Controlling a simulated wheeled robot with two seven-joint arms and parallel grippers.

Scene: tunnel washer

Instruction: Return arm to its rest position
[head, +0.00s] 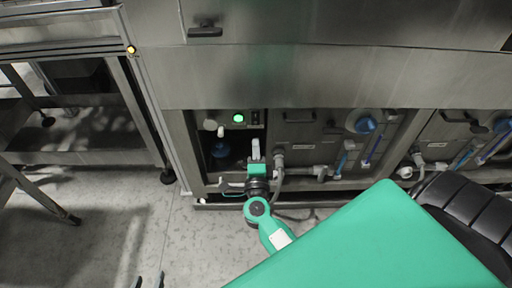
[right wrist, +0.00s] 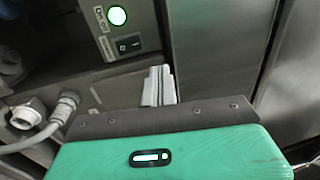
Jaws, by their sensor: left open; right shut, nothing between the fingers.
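My right arm, green with black joints, reaches forward to the lower panel of the steel washer (head: 330,78). Its gripper (head: 256,149) is shut and empty, with its pale fingers pressed together in front of the panel recess. In the right wrist view the shut fingers (right wrist: 159,86) stick up beyond my green wrist housing, below the control box. I cannot tell whether they touch anything. My left gripper (head: 149,281) shows only as two fingertips at the bottom edge of the head view, apart and with nothing between them.
A green-lit button (head: 238,118) marked "On off" sits on the control box, above a black switch (right wrist: 130,43). Pipes and hoses (head: 300,170) lie right of my right gripper. A steel table frame (head: 75,157) stands at left. The grey floor (head: 110,225) is clear.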

